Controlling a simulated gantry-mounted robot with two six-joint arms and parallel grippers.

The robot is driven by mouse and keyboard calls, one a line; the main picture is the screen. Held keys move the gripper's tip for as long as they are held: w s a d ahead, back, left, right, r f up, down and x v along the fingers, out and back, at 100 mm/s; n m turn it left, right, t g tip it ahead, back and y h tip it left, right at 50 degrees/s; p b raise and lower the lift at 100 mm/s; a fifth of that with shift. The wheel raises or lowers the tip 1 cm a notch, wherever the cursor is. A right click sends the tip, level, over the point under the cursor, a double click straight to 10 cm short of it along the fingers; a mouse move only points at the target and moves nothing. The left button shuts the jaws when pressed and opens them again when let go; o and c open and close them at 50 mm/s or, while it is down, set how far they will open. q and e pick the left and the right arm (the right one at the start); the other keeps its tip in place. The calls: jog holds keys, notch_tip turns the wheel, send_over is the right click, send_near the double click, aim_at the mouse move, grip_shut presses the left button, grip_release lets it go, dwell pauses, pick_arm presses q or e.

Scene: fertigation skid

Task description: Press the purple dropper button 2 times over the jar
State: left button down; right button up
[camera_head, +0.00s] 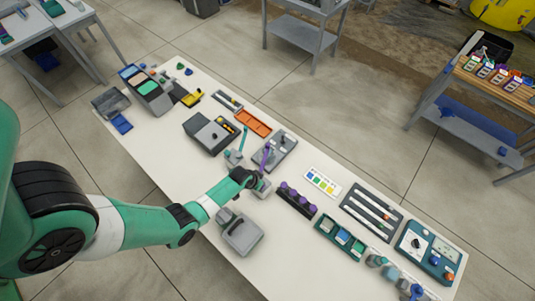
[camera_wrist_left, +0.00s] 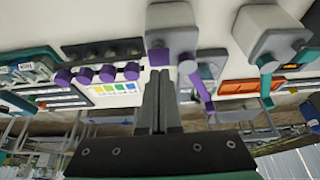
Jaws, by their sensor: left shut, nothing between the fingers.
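My left gripper (camera_head: 254,182) is over the middle of the white table, just beside a small grey block-shaped unit with a purple arm (camera_head: 266,155). In the left wrist view its two dark fingers (camera_wrist_left: 160,100) are together, with nothing between them. That view shows the grey unit (camera_wrist_left: 170,22) just beyond the fingertips, with a purple button-like part (camera_wrist_left: 187,62) on it and the purple arm (camera_wrist_left: 204,92) beside it. I cannot tell whether the fingers touch the unit. I cannot clearly pick out the jar. My right gripper is not in view.
A similar grey unit with a teal arm (camera_head: 242,138) stands close by. A rack with purple knobs (camera_head: 297,198) lies to the right, and a grey box (camera_head: 242,235) is nearer. A colour card (camera_head: 322,181) and an orange tray (camera_head: 253,123) are also around.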

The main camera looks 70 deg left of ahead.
pick_arm(q)
jog(key=shift+f, duration=0.15)
jog(key=shift+f+b, duration=1.2)
jog(key=shift+b, duration=0.05)
jog(key=shift+r, duration=0.15)
notch_tip(320, 180, up, 2)
jog(key=p, duration=0.2)
jog(key=shift+r+p, duration=0.25)
jog(key=shift+p, duration=0.15)
jog(key=shift+f, duration=0.1)
